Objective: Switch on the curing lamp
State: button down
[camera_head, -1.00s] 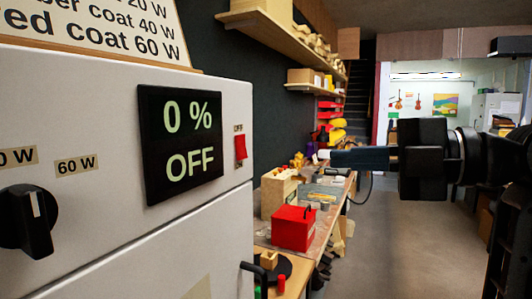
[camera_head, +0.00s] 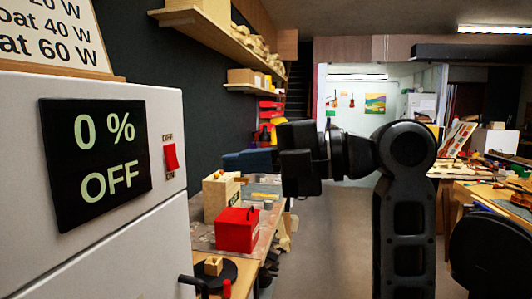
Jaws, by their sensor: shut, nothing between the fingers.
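The curing lamp's white cabinet (camera_head: 110,255) fills the left side. Its black display (camera_head: 97,160) reads "0 %" and "OFF". A red rocker switch (camera_head: 170,157) sits on the front to the right of the display, with a small label above it and one reading "ON" below. My gripper (camera_head: 228,161) is shut and empty. Its fingers point left toward the switch, at about the same height in the picture, with a visible gap between. The fingers look dark and are partly hidden by the gripper body.
A sign with wattages (camera_head: 55,35) stands on top of the cabinet. Behind and below my gripper runs a workbench with a red box (camera_head: 237,230) and a wooden box (camera_head: 220,197). A black handle (camera_head: 196,284) juts out low on the cabinet. Shelves (camera_head: 215,35) line the dark wall.

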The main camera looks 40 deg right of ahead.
aim_at(175, 168)
jog(key=p+x, duration=0.2)
jog(key=x, duration=0.5)
jog(key=shift+w+a, duration=0.25)
jog(key=shift+w, duration=0.05)
jog(key=shift+f, duration=0.1)
jog(key=shift+f, duration=0.1)
jog(key=b, duration=0.2)
jog(key=shift+w+a+f+b, duration=0.15)
jog(key=shift+w+f+b, duration=0.05)
jog(key=shift+f+b, duration=0.1)
jog(key=shift+r+p, duration=0.35)
jog(key=shift+p, duration=0.1)
